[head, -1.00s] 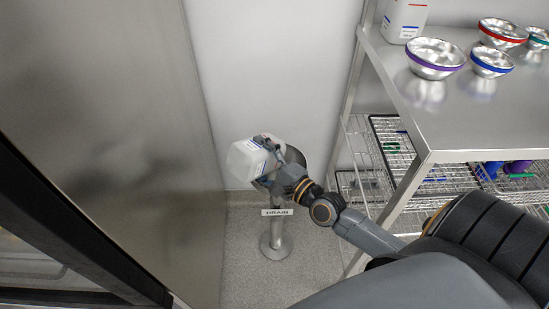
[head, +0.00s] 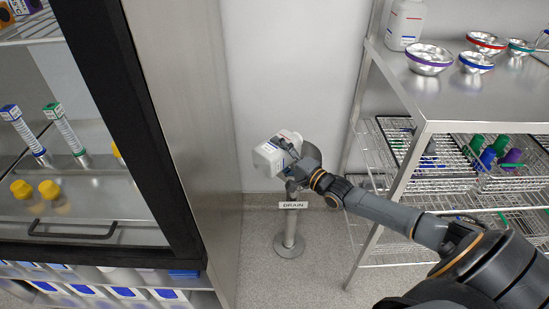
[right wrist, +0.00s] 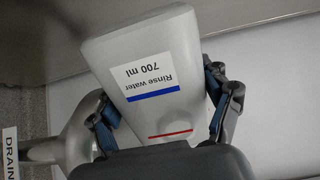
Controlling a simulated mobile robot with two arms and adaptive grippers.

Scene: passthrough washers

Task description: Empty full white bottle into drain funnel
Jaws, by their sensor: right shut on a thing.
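The white bottle (head: 268,158) is held tilted over on its side above the drain stand in the head view. In the right wrist view the bottle (right wrist: 150,70) shows a "Rinse water 700 ml" label, a blue stripe and a red line. My right gripper (head: 287,153) is shut around it, with a finger on either side in the wrist view. The drain funnel (head: 318,138) is partly hidden behind my gripper and bottle; its metal side (right wrist: 78,135) shows left of the bottle in the wrist view. The bottle's mouth and any flow cannot be made out. My left gripper is not in view.
A DRAIN sign (head: 293,205) sits on the funnel's post (head: 289,232). A steel shelf unit (head: 455,103) with bowls, another white bottle (head: 406,25) and wire baskets stands right. A steel panel (head: 185,110) and glass-fronted cabinet stand left.

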